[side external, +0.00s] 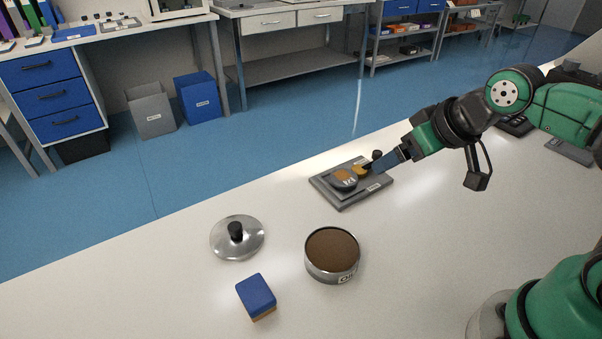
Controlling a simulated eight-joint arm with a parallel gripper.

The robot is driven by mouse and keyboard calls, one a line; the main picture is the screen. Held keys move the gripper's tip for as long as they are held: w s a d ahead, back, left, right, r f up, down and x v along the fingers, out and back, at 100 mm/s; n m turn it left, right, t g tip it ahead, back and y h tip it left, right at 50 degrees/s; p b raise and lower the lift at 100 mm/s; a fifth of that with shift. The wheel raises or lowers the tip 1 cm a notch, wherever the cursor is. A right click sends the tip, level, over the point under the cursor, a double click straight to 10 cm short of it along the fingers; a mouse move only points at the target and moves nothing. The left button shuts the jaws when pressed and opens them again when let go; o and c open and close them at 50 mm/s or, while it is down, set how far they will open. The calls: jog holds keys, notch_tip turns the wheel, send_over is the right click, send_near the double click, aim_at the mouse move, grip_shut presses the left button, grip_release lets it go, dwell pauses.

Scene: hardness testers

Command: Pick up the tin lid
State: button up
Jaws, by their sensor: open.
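The tin lid (251,247) is a round, shiny silver disc with a black knob (236,231) standing up at its middle. It lies on the white table at the left. A round metal tin (332,275) with a brown top surface and a label on its side stands to the right of the lid, apart from it. My gripper (370,168) is open over a grey plate, well to the upper right of the lid and apart from it. The gap between its fingers is hard to make out at this size.
The flat grey plate (352,200) bears a round grey piece (344,178) and an orange piece (360,171) close to my fingertips. A blue-topped block (256,291) lies below the lid. The white table (150,290) is clear to the left.

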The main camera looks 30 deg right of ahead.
jog(key=shift+c, duration=1.1)
